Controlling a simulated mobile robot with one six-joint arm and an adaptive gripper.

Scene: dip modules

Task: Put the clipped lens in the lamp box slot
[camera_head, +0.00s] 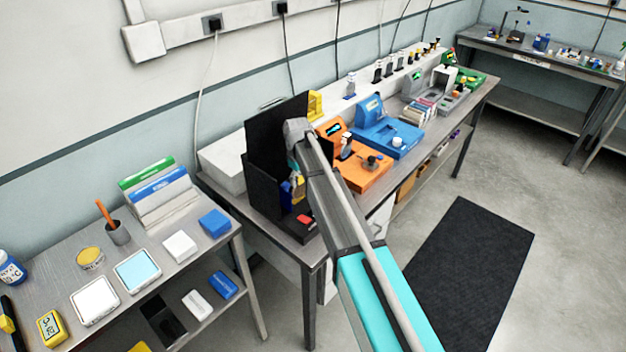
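A black open-fronted box (258,170) with tall dark panels, likely the lamp box, stands at the near left end of the long bench. My arm reaches over its front. My gripper (296,186) points down in front of the dark panels, mostly hidden behind my own forearm. Small yellow and blue parts show around it. I cannot tell whether its fingers are open or hold anything. I cannot make out the clipped lens or the slot. A small red piece (304,219) lies on the black base below the gripper.
An orange station (372,178) and a blue station (402,138) stand right of the black box. A white box (222,160) is behind it at left. A separate table (60,285) at lower left holds boxes and a pen cup. A black mat (470,265) lies on open floor.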

